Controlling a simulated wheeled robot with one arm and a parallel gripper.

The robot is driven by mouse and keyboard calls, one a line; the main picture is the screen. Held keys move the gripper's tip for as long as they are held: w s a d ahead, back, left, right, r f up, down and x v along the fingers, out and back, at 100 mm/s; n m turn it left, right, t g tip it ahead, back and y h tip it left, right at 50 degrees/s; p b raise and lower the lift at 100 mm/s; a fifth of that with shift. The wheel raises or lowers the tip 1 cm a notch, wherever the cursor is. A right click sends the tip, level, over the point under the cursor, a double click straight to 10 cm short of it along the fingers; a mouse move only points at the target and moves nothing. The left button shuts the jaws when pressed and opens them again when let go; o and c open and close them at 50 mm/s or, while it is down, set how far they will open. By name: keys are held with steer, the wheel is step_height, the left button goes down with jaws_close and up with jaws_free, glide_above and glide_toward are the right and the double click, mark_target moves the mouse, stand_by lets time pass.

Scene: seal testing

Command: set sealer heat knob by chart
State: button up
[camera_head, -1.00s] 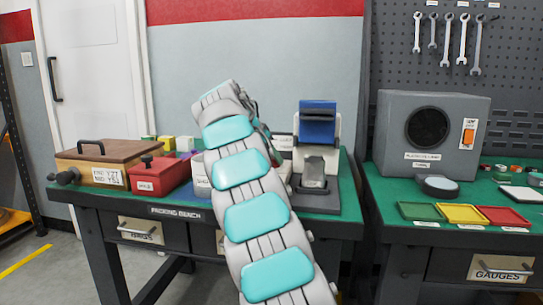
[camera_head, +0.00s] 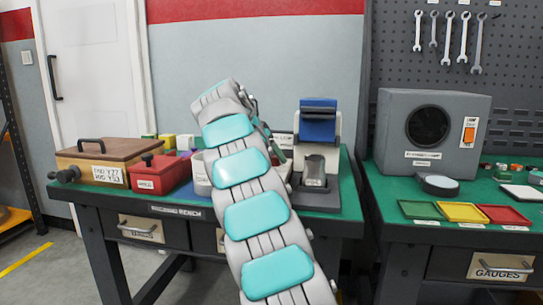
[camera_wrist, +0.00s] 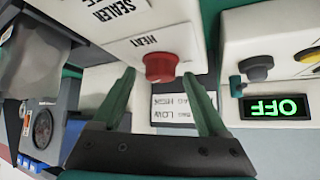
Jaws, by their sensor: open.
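In the wrist view the red heat knob (camera_wrist: 160,67) sticks out of a white box (camera_wrist: 140,30) lettered "SEALER" and "HEAT". My gripper (camera_wrist: 158,76) is open, with one green finger on each side of the knob at its tips. I cannot tell whether a finger touches it. A white card (camera_wrist: 183,107) with printed lines, including "LOW", shows between the fingers, upside down.
A lit green "OFF" display (camera_wrist: 275,107) and a grey knob (camera_wrist: 255,68) are close on the right in the wrist view. In the head view, a device with a blue top (camera_head: 318,122), a red box (camera_head: 160,178) and a wooden box (camera_head: 110,163) stand on the packing bench.

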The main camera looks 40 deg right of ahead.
steer(key=v, duration=0.7)
steer(key=shift+s+a+r, duration=0.1)
steer(key=shift+a+r, duration=0.15)
steer(key=shift+a, duration=0.1)
